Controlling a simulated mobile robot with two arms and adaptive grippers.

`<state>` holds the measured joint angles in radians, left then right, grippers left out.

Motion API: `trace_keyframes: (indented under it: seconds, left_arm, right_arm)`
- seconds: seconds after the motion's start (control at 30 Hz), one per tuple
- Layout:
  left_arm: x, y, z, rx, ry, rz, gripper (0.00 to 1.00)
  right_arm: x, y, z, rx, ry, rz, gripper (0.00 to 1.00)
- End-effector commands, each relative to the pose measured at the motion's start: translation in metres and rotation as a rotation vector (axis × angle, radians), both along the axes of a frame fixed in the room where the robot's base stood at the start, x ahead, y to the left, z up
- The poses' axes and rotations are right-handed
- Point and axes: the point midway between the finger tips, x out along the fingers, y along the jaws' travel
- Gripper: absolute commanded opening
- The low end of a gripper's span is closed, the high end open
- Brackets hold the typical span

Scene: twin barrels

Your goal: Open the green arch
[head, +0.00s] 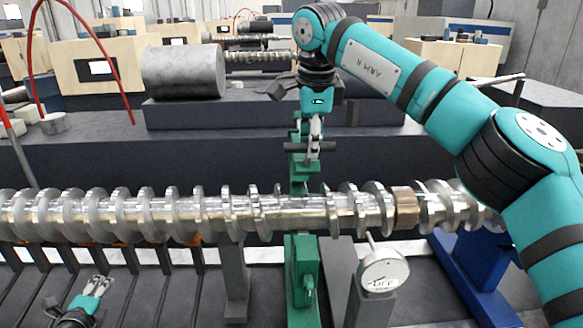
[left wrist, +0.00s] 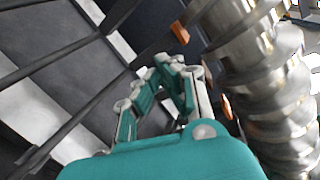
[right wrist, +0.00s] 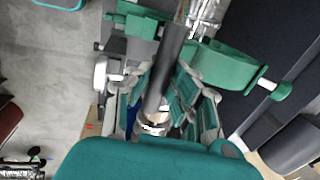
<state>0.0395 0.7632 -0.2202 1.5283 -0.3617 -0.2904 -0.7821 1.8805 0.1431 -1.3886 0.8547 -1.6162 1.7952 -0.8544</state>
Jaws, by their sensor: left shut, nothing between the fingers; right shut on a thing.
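The green arch (head: 299,170) shows in the head view as a narrow green piece behind the long metal screw shaft (head: 230,212). The shaft's near side is uncovered there. A green stand (head: 303,265) is below the shaft. My right gripper (head: 314,150) is behind and above the shaft, shut on a dark bar (head: 298,147) at the arch. The right wrist view shows the dark bar (right wrist: 172,65) between its fingers, with the green arch (right wrist: 225,65) beside it. My left gripper (head: 97,284) is shut and empty, low at the left in front of the shaft.
A round dial gauge (head: 383,271) stands in front of the shaft, right of the green stand. A blue stand (head: 470,258) is farther right. Dark slanted bars (head: 120,275) lie near my left gripper. A large grey cylinder (head: 183,72) rests on the dark block behind.

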Motion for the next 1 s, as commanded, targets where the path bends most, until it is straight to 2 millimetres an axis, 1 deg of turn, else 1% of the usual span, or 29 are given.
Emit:
trace_keyframes:
  seconds: [0.03, 0.07, 0.1, 0.17, 0.2, 0.23, 0.27, 0.3, 0.33, 0.37, 0.4, 0.47, 0.5, 0.6, 0.7, 0.73, 0.8, 0.87, 1.0]
  left_arm:
    - [0.012, -0.039, 0.026, -0.025, -0.050, -0.072, 0.00]
    - [0.017, -0.061, 0.041, -0.039, -0.077, -0.113, 0.00]
    - [0.021, -0.091, 0.061, -0.060, -0.110, -0.168, 0.00]
    - [0.023, -0.136, 0.091, -0.090, -0.160, -0.255, 0.00]
    - [0.022, -0.165, 0.111, -0.109, -0.194, -0.314, 0.00]
    - [0.019, -0.187, 0.126, -0.124, -0.217, -0.360, 0.00]
    - [0.014, -0.209, 0.142, -0.137, -0.241, -0.404, 0.00]
    - [0.007, -0.237, 0.163, -0.157, -0.272, -0.466, 0.00]
    - [-0.001, -0.257, 0.177, -0.171, -0.294, -0.510, 0.00]
    - [-0.009, -0.276, 0.191, -0.185, -0.314, -0.556, 0.00]
    - [-0.021, -0.300, 0.209, -0.203, -0.341, -0.613, 0.00]
    - [-0.041, -0.330, 0.232, -0.226, -0.374, -0.693, 0.00]
    - [-0.054, -0.348, 0.246, -0.238, -0.394, -0.741, 0.00]
    - [-0.085, -0.380, 0.272, -0.267, -0.430, -0.841, 0.00]
    - [-0.106, -0.399, 0.287, -0.285, -0.450, -0.904, 0.00]
    - [-0.110, -0.403, 0.290, -0.289, -0.454, -0.916, 0.00]
    - [-0.116, -0.409, 0.295, -0.292, -0.462, -0.934, 0.00]
    - [-0.115, -0.413, 0.297, -0.295, -0.464, -0.941, 0.00]
    - [-0.103, -0.427, 0.303, -0.296, -0.465, -0.942, 0.00]
  right_arm:
    - [0.003, -0.002, -0.006, -0.002, -0.001, -0.006, 0.00]
    - [0.003, -0.002, -0.006, -0.002, -0.001, -0.006, 0.00]
    - [0.003, -0.002, -0.006, -0.002, -0.002, -0.006, 0.00]
    - [0.003, -0.002, -0.006, -0.002, -0.002, -0.006, 0.00]
    - [0.003, -0.002, -0.006, -0.002, -0.002, -0.006, 0.00]
    - [0.003, -0.002, -0.006, -0.002, -0.002, -0.006, 0.00]
    - [0.003, -0.002, -0.005, -0.002, -0.002, -0.006, 0.00]
    - [0.003, -0.002, -0.005, -0.002, -0.002, -0.006, 0.00]
    - [0.003, -0.002, -0.005, -0.002, -0.002, -0.006, 0.00]
    - [0.003, -0.002, -0.005, -0.002, -0.002, -0.006, 0.00]
    - [0.003, -0.002, -0.006, -0.002, -0.002, -0.006, 0.00]
    - [0.003, -0.002, -0.006, -0.002, -0.002, -0.006, 0.00]
    - [0.003, -0.002, -0.006, -0.002, -0.002, -0.006, 0.00]
    - [0.003, -0.002, -0.006, -0.002, -0.002, -0.006, 0.00]
    - [0.003, -0.002, -0.006, -0.002, -0.002, -0.006, 0.00]
    - [0.003, -0.002, -0.006, -0.002, -0.002, -0.006, 0.00]
    - [0.003, -0.002, -0.006, -0.002, -0.002, -0.006, 0.00]
    - [0.003, -0.002, -0.006, -0.002, -0.002, -0.006, 0.00]
    - [0.003, -0.002, -0.005, -0.002, -0.002, -0.006, 0.00]
